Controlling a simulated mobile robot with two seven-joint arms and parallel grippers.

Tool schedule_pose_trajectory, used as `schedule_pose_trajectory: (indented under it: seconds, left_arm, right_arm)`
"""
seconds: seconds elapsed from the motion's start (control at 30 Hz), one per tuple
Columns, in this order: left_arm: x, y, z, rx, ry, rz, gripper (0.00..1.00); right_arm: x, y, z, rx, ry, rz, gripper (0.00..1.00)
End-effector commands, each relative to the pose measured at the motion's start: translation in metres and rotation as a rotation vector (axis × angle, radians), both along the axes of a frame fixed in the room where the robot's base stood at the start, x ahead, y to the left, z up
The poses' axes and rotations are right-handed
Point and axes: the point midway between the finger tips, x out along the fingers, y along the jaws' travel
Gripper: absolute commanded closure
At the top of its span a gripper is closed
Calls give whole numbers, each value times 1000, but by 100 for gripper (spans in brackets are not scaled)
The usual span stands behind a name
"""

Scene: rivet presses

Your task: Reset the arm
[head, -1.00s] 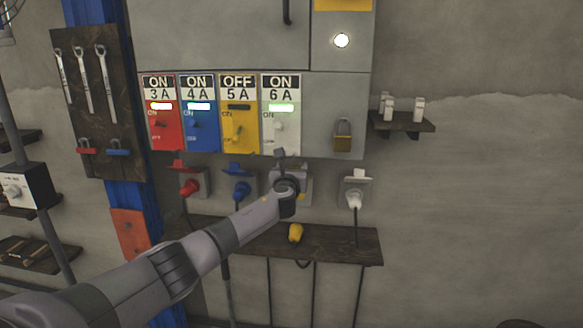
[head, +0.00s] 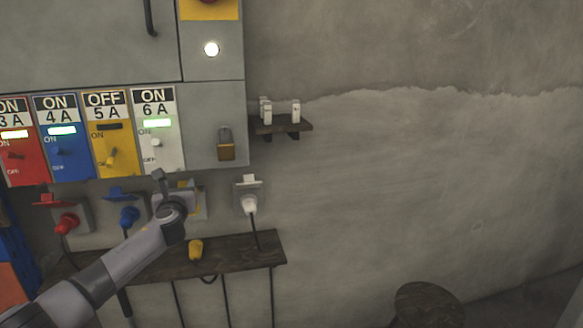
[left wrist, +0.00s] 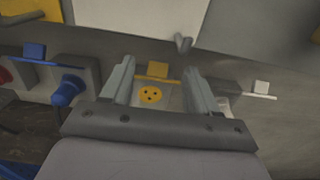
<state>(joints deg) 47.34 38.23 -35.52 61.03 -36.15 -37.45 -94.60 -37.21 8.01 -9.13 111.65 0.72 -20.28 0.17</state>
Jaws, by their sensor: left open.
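My left gripper (head: 167,190) reaches up in front of the yellow socket in the head view and partly hides it. In the left wrist view the left gripper (left wrist: 161,85) is open, with its fingers apart and nothing between them. The yellow socket (left wrist: 151,95) faces the gripper, empty, with its yellow flap (left wrist: 157,71) raised above it. The yellow plug (head: 196,250) lies on the dark wooden shelf (head: 255,252) below the sockets. My right gripper is not in view.
The yellow 5A switch (head: 112,135) reads OFF; the red, blue and white ones read ON. Red (head: 66,223), blue (head: 129,217) and white (head: 249,204) plugs sit in their sockets. A padlock (head: 226,147) hangs on the cabinet. A round stool (head: 429,304) stands lower right.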

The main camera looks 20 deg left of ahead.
Motion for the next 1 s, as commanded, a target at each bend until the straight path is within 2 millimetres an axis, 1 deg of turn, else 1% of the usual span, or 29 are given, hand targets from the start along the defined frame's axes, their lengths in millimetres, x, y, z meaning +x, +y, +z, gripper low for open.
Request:
schedule_pose_trajectory:
  seconds: [0.07, 0.17, 0.27, 0.3, 0.37, 0.4, 0.47, 0.5, 0.57, 0.6, 0.67, 0.7, 0.77, 0.8, 0.87, 0.9, 0.97, 1.0]
  left_arm:
    - [0, -2, -3, -7, 0, -4, 40]
    - [-2, -15, -21, -66, 1, -30, 40]
    - [-9, -44, -61, -211, -2, -81, 40]
    - [-14, -60, -81, -295, -3, -104, 40]
    - [-26, -85, -113, -435, -4, -135, 40]
    - [-35, -101, -134, -536, -6, -149, 40]
    - [-51, -126, -162, -686, -7, -163, 40]
    - [-62, -141, -180, -786, -9, -166, 40]
    - [-81, -163, -204, -939, -10, -161, 40]
    - [-94, -177, -219, -1041, -11, -153, 40]
    - [-115, -197, -239, -1193, -17, -131, 40]
    - [-130, -210, -251, -1294, -19, -110, 40]
    - [-153, -227, -267, -1444, -28, -72, 40]
    - [-169, -238, -277, -1543, -35, -39, 40]
    - [-192, -253, -289, -1689, -50, 16, 40]
    - [-208, -262, -295, -1785, -63, 59, 40]
    - [-232, -274, -304, -1925, -86, 130, 40]
    - [-247, -281, -308, -2016, -106, 182, 40]
  right_arm:
    - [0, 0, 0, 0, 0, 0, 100]
    - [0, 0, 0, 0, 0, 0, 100]
    - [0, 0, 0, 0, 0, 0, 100]
    - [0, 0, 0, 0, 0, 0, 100]
    - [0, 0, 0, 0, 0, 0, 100]
    - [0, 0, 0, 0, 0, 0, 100]
    - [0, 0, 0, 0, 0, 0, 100]
    - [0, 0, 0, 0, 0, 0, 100]
    - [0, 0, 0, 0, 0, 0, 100]
    - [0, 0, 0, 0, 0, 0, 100]
    - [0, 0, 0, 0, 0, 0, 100]
    - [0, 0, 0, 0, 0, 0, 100]
    - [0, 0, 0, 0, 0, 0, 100]
    - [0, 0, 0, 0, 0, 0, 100]
    - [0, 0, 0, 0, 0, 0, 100]
    - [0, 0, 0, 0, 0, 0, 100]
    - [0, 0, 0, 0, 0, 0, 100]
    - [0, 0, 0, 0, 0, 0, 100]
